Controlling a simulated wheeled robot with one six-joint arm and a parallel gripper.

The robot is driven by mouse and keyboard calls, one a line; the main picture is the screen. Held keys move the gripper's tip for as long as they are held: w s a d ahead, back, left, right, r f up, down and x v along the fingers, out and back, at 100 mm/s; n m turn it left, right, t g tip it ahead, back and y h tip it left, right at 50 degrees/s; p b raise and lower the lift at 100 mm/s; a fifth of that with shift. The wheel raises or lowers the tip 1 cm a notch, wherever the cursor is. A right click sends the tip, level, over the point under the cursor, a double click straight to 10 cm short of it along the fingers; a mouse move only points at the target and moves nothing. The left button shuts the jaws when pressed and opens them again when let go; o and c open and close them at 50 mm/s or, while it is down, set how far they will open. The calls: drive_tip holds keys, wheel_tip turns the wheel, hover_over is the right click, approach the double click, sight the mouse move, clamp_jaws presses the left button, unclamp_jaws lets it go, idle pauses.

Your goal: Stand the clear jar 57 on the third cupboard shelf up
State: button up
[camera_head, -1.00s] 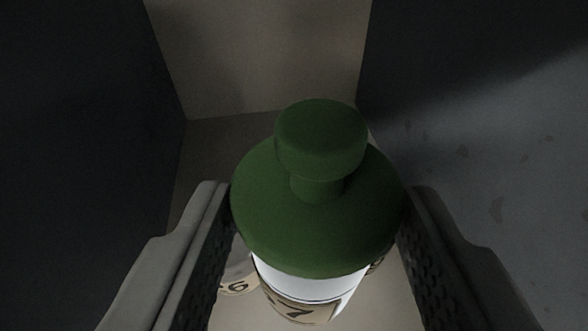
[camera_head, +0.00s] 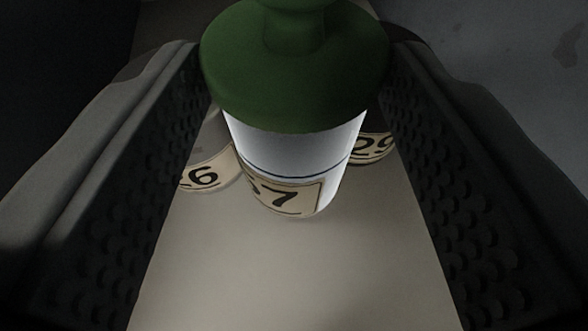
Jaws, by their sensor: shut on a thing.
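The jar (camera_head: 295,150) has a green lid with a knob, cut off at the top edge, and a pale, clear-looking body. Its tan label reads 7, with part of a digit before it. My gripper (camera_head: 295,62) is shut on the jar at its wide green lid, one finger on each side. The jar looks roughly upright, leaning a little in the picture. Its base is above or on the pale surface (camera_head: 290,275); I cannot tell whether it touches. The knob's top is out of view.
A jar with a label showing 6 (camera_head: 205,178) stands behind on the left, and one labelled 29 (camera_head: 370,148) behind on the right. Both are partly hidden. Dark areas lie at both sides. The pale surface in front of the jar is clear.

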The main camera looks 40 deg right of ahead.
sight(294, 172)
drive_tip(key=shift+f, duration=1.75)
drive_tip(key=shift+f, duration=0.15)
drive_tip(key=o, duration=1.3)
drive_tip(key=shift+o, duration=0.2)
drive_tip(key=shift+a+r, duration=0.1)
drive_tip(key=shift+r, duration=0.1)
drive_tip(key=v, duration=1.2)
drive_tip(key=shift+f, duration=0.1)
